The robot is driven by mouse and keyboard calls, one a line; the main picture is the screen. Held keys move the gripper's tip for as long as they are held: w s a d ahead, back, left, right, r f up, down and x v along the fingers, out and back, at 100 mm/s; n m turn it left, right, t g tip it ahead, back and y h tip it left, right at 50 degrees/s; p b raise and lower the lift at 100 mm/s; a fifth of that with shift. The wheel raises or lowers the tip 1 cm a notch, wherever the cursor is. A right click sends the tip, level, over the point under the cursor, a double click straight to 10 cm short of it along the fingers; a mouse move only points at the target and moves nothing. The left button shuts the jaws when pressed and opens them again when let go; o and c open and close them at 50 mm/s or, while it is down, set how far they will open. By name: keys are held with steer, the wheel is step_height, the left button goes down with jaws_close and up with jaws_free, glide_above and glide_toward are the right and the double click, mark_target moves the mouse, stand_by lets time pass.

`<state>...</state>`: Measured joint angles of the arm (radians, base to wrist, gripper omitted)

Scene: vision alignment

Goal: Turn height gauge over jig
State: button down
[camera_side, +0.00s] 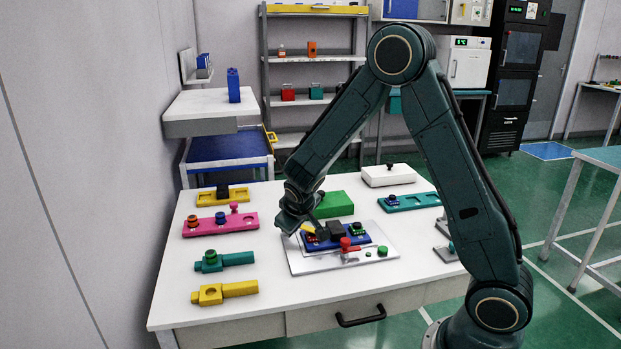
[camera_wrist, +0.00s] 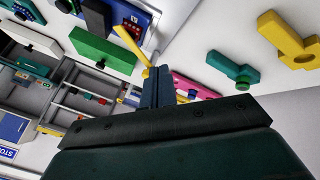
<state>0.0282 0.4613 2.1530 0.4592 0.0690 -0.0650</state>
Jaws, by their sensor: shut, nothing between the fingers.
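The jig appears to be the blue fixture (camera_side: 345,243) with a black block (camera_side: 336,230) on a white plate (camera_side: 310,265), mid-table. It shows cut off at the top of the wrist view (camera_wrist: 140,14). A yellow bar (camera_side: 308,228) slants at its left end; it may be the height gauge, but I cannot tell for sure. My gripper (camera_side: 296,222) is low at the left of the fixture, close to the bar. In the wrist view my gripper's fingers (camera_wrist: 156,82) are shut and empty, and the bar (camera_wrist: 132,44) ends beside their tips; contact is unclear.
A red-topped clamp (camera_side: 347,247) stands at the plate's front. A green block (camera_side: 334,205) lies behind the fixture. Pink (camera_side: 220,224), teal (camera_side: 236,259) and yellow (camera_side: 238,290) parts lie left; a white box (camera_side: 389,175) stands behind right.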

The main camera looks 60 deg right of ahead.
steer(key=shift+f, duration=0.15)
steer(key=x, duration=1)
steer(key=shift+d, duration=2.05)
steer(key=shift+s+d, duration=0.15)
steer(key=shift+d, duration=0.3)
steer(key=shift+a, duration=0.15)
